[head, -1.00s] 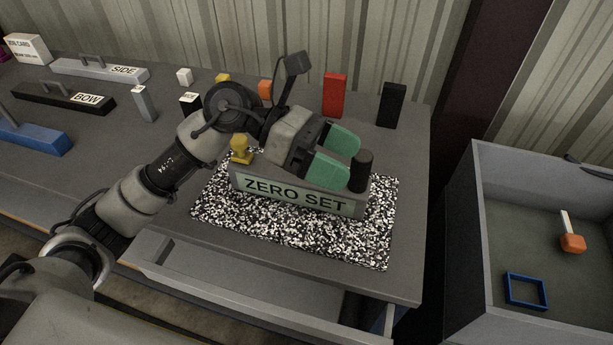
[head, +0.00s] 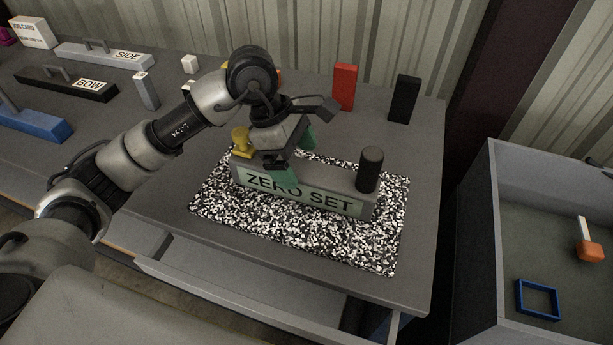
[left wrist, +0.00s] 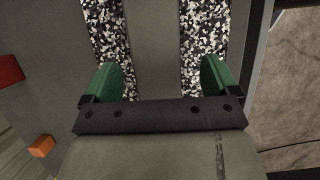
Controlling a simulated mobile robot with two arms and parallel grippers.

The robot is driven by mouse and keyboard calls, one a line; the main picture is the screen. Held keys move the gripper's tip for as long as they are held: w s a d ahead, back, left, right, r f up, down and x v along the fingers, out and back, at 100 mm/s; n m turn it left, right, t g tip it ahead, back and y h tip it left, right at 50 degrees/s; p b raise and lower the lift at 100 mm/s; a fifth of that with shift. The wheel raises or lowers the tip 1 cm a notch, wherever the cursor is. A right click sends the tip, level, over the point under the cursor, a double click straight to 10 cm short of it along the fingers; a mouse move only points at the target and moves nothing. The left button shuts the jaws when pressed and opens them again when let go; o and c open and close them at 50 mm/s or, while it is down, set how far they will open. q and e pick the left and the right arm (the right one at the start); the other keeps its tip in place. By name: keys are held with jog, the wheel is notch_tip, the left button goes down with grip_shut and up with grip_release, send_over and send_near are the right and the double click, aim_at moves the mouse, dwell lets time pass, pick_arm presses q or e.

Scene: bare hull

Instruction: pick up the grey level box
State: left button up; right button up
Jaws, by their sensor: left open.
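The grey level box (head: 340,184), labelled "ZERO SET" on its front, sits on a black-and-white speckled mat (head: 300,240). A yellow knob (head: 241,140) is at its left end and a black cylinder (head: 370,168) at its right end. My left gripper (head: 293,158) is open and points down over the middle of the box, one green finger in front of it, the other toward its back. In the left wrist view the grey box top (left wrist: 156,45) runs between the open fingers, with speckled mat on both sides. Contact cannot be told. My right gripper is not in view.
Red (head: 344,87) and black (head: 404,99) blocks stand behind at the right. The "SIDE" bar (head: 90,54), "BOW" bar (head: 60,84) and a blue bar (head: 35,124) lie left. An open drawer (head: 240,287) juts from the front; a grey bin (head: 493,240) stands right.

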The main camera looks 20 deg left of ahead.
aim_at(304, 168)
pick_arm(q)
jog(key=x, duration=0.4)
jog(key=shift+w+d+f+p, duration=0.1)
jog(key=shift+w+f+p, duration=0.05)
jog(key=shift+w+p, duration=0.15)
jog(key=shift+c, duration=0.4)
jog(key=c, duration=1.2)
jog(key=shift+c, duration=0.8)
